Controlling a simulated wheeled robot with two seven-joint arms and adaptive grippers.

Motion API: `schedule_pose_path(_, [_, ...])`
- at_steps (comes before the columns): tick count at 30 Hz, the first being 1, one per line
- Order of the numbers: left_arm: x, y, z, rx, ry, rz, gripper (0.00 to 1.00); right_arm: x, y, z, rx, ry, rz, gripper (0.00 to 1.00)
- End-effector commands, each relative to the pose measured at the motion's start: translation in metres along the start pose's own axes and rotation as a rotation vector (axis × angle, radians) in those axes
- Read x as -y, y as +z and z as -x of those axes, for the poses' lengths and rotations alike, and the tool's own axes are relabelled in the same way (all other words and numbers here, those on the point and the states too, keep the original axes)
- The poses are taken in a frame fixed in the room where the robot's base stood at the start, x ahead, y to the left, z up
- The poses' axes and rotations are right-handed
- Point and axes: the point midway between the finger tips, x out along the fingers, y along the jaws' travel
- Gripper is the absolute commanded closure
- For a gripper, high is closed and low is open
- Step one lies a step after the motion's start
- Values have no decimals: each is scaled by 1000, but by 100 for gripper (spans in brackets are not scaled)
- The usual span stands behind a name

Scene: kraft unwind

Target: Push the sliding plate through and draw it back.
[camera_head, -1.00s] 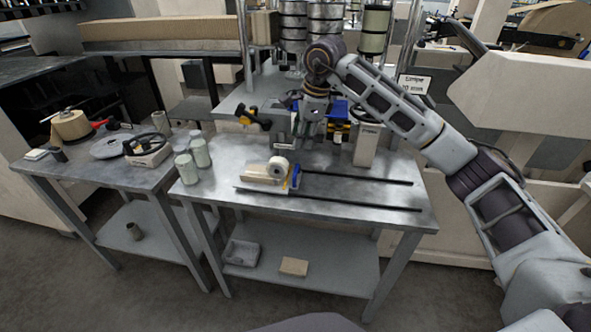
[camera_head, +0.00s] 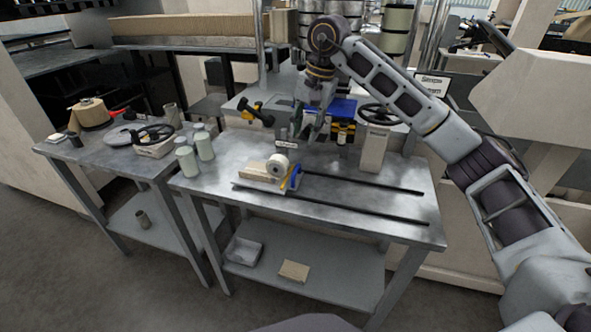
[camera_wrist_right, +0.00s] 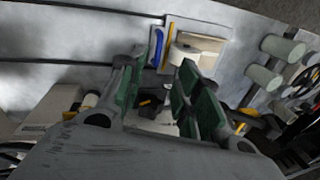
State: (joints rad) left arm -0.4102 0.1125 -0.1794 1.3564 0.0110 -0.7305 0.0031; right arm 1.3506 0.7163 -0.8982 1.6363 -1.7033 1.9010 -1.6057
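The sliding plate (camera_head: 252,177) lies on the metal table between two dark rails, at the left part of their run. It carries a beige block, a white roll (camera_head: 277,163), a yellow strip and a blue handle (camera_head: 294,178). In the right wrist view the plate (camera_wrist_right: 168,22) is beyond my fingertips, with the blue handle (camera_wrist_right: 156,48) on its left side. My right gripper (camera_head: 306,135) hangs above the table behind the plate, apart from it. Its green-padded fingers (camera_wrist_right: 158,82) are spread, with nothing held between them. My left gripper is out of view.
Pale green cylinders (camera_head: 195,152) stand left of the plate. A beige box with a black handwheel (camera_head: 373,146) stands at the right rear. A blue bin (camera_head: 342,109) and a yellow-black tool (camera_head: 254,113) are behind. The table right of the plate is clear.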

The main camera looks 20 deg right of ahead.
Motion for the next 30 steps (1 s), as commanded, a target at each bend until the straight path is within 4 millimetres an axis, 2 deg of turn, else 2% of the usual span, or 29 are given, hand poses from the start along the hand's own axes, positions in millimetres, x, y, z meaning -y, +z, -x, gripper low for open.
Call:
schedule_pose_path(6, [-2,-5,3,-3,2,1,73,-2,2,2,10,4,103,66])
schedule_pose_path(20, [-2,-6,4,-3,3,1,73,-2,2,1,11,5,111,66])
schedule_pose_path(25, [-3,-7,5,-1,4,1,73,-3,2,-8,11,6,111,66])
schedule_pose_path(30, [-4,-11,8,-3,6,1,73,-3,2,-24,12,6,111,66])
